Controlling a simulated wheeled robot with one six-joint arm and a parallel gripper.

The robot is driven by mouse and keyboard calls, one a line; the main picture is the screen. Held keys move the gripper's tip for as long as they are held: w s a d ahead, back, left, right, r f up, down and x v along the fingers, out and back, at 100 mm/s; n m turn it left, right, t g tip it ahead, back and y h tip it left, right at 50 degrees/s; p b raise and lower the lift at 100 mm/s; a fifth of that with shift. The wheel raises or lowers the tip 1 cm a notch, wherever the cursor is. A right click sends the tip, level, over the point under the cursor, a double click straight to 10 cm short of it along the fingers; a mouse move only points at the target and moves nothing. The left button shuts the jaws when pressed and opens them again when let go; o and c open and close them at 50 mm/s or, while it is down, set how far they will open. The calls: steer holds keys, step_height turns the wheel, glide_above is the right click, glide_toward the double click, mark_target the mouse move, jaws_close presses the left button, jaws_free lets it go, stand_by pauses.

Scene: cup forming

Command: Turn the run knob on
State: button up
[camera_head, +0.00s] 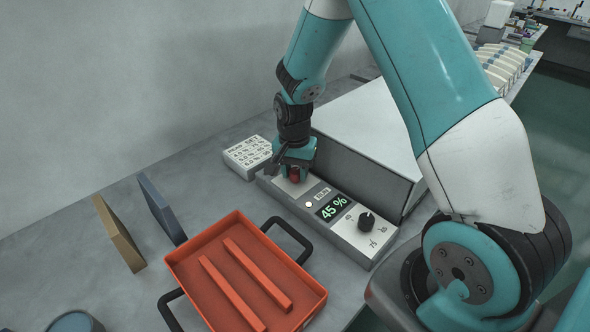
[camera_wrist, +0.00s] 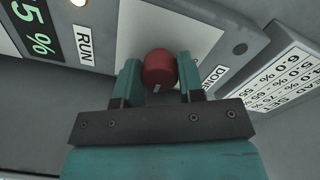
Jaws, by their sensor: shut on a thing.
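The run knob (camera_wrist: 159,69) is a red round knob on a pale plate of the grey control panel (camera_head: 345,243). My gripper (camera_wrist: 159,82) is shut on it, with one finger on each side, in the wrist view. A small light mark shows on the knob's near side. In the head view, my gripper (camera_head: 295,168) reaches down over the panel's far end and covers most of the knob (camera_head: 295,177). The panel's display (camera_head: 334,207) reads 45 %. A small round pale lamp (camera_head: 309,204) sits beside the RUN label (camera_wrist: 84,45).
A black dial (camera_head: 366,221) is on the panel's near end. A red tray (camera_head: 190,268) with black handles and two bars stands in front. A large grey box (camera_head: 365,130) is behind, right.

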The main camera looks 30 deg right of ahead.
mark_target(294, 170)
stand_by(0.4)
steer(key=o, duration=0.9)
step_height(294, 170, up, 18)
steer(key=shift+w+a+f+b, duration=0.1)
steer(key=shift+w+f+b, duration=0.05)
steer(key=shift+f+b, duration=0.15)
steer(key=s+a+r+n+y, duration=0.1)
steer(key=s+a+n, duration=0.4)
steer(key=s, duration=0.3)
steer(key=s+a+r+n+y, duration=0.2)
steer(key=s+a+n, duration=0.4)
steer(key=s, duration=0.2)
steer(key=s+a+r+n+y, duration=0.1)
steer(key=s+a+r+n, duration=0.1)
steer(key=s+a+n, duration=0.4)
steer(key=shift+s+a, duration=0.25)
steer(key=shift+s, duration=0.85)
